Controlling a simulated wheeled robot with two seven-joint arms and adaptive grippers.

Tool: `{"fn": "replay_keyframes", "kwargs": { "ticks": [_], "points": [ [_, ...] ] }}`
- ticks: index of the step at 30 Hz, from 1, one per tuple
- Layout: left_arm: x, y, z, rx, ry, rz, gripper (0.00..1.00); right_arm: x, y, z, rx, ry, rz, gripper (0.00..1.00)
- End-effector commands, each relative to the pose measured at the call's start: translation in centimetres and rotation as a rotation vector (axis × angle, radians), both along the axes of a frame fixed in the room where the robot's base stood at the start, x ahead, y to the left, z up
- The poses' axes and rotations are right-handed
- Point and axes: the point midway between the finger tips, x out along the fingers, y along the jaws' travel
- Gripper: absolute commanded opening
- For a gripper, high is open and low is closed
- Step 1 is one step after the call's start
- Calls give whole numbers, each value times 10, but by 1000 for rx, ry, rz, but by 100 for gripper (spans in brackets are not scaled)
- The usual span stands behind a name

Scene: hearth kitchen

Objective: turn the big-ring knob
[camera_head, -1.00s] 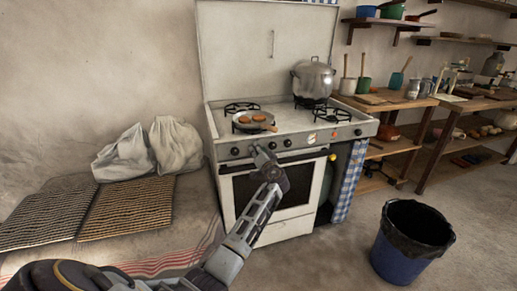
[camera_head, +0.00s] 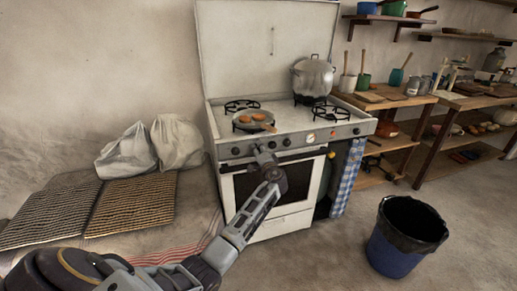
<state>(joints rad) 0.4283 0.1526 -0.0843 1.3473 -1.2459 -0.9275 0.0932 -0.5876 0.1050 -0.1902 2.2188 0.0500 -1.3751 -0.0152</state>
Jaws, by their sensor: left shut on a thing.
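The white stove (camera_head: 300,222) stands against the wall, with a row of dark knobs along its front panel. My left gripper (camera_head: 259,150) is at this panel, left of its middle, and is shut on the big-ring knob there. The fingers and wrist cover most of that knob, so its angle cannot be told. Another knob (camera_head: 236,152) shows just left of my gripper, and one more (camera_head: 287,142) to its right. My right gripper is not in view.
A frying pan (camera_head: 244,127) with food and a lidded pot (camera_head: 313,77) stand on the hob. The oven door is closed below the panel. A blue bin (camera_head: 392,255) stands on the floor at right. Wooden shelves (camera_head: 400,142) stand right of the stove.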

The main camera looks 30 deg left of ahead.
Motion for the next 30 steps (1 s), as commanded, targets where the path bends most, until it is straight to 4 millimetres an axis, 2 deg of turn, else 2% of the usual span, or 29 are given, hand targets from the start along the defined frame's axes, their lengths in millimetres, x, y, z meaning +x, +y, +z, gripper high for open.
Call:
{"fn": "replay_keyframes", "kwargs": {
  "ticks": [9, 21, 22, 26, 30],
  "points": [
    [1, -1, 1, 56, 64, -3, 10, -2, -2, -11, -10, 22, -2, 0],
    [1, -1, 0, 60, 68, -4, 10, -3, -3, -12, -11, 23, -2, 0],
    [1, -1, 0, 60, 68, -4, 38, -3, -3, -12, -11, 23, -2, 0],
    [1, -1, 0, 60, 69, -3, 55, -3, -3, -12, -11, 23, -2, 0],
    [0, -1, 0, 59, 68, -2, 56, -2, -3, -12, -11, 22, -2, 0]
  ]
}}
